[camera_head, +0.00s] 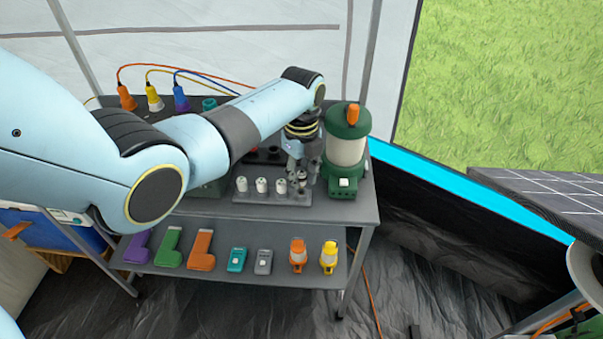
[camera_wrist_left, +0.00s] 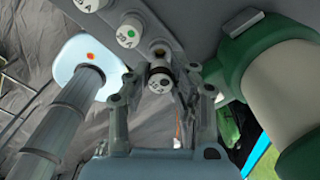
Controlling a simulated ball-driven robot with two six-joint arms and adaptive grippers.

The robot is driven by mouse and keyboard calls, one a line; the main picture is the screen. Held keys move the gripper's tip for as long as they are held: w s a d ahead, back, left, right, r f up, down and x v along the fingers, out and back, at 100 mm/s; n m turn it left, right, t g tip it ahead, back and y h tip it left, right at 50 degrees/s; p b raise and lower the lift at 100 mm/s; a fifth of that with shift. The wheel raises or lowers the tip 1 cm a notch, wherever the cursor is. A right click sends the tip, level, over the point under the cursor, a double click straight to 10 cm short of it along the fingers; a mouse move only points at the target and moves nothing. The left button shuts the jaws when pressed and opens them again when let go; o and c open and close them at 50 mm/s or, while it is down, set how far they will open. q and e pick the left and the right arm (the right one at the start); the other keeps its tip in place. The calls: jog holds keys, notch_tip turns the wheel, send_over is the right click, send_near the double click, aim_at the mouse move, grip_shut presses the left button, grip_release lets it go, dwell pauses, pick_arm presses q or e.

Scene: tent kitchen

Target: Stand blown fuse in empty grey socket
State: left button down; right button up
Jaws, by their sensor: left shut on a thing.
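My left gripper (camera_head: 302,184) is shut on a small white fuse with a dark-marked cap, the blown fuse (camera_wrist_left: 160,82), at the right end of the grey socket strip (camera_head: 270,200). In the left wrist view my left gripper (camera_wrist_left: 162,92) has one finger on each side of the fuse. A grey socket (camera_wrist_left: 158,52) shows just beyond the fuse, partly hidden by it. I cannot tell whether the fuse is touching it. Several white fuses (camera_head: 261,186) stand upright in the strip to the left. My right gripper is not in view.
A green lantern (camera_head: 347,150) stands close to the right of my left gripper. Orange, yellow and blue cables with plugs (camera_head: 153,98) are behind. The lower shelf (camera_head: 222,280) holds coloured L-shaped pieces, two small devices and two small lamps. The shelf top's front right corner is bare.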

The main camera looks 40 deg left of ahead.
pick_arm(q)
jog(key=shift+p, duration=0.35)
dwell(0.5)
dwell(0.3)
dwell(0.4)
jog(key=shift+f, duration=0.45)
dwell(0.3)
jog(key=shift+f+b, duration=0.85)
jog(key=shift+f, duration=0.15)
jog(key=c, duration=1.1)
grip_release()
jog(key=shift+o, duration=0.2)
